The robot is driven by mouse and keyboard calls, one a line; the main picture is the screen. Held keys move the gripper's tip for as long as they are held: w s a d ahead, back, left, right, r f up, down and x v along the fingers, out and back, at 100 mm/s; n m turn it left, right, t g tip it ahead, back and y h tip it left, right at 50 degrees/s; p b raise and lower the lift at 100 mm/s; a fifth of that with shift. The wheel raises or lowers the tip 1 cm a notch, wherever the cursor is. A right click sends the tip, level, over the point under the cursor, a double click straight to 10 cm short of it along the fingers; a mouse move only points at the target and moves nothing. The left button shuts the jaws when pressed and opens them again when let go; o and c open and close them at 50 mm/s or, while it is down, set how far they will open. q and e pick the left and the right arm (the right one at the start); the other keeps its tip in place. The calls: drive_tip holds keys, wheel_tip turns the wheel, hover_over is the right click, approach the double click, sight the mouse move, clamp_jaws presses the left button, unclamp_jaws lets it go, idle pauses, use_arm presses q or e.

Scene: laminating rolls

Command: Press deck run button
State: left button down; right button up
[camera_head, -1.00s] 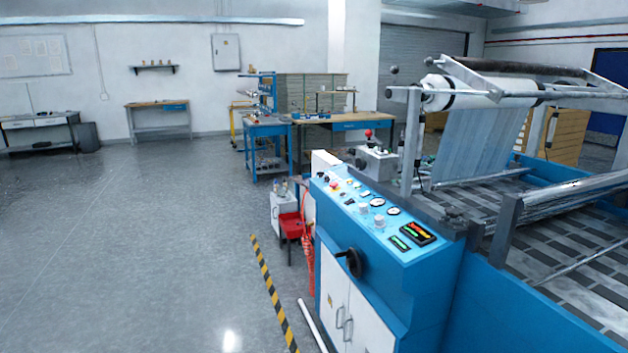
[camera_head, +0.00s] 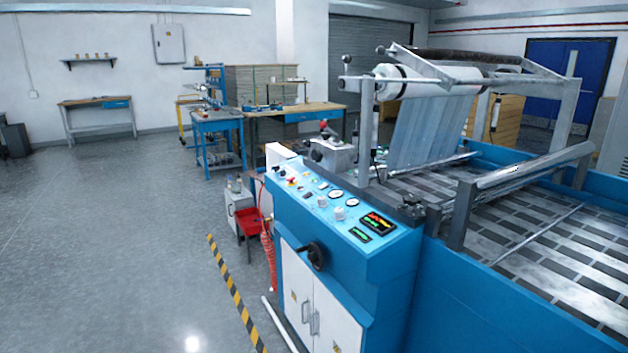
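The blue laminating machine (camera_head: 393,280) stands at the right. Its sloped control deck (camera_head: 300,218) faces me and carries several small buttons and knobs, round gauges and two lit displays (camera_head: 376,222). A cluster of small coloured buttons (camera_head: 291,182) sits at the deck's far left end. The buttons are too small for me to tell which one is the run button. A black handwheel (camera_head: 314,254) is on the front panel below the deck. Neither of my grippers shows in the head view.
A yellow-black floor stripe (camera_head: 236,293) and a white tube (camera_head: 280,324) lie along the machine's front left. A small white cabinet (camera_head: 238,203) with a red tray (camera_head: 249,223) stands beside its far end. Workbenches (camera_head: 293,115) stand at the back. The grey floor at left is clear.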

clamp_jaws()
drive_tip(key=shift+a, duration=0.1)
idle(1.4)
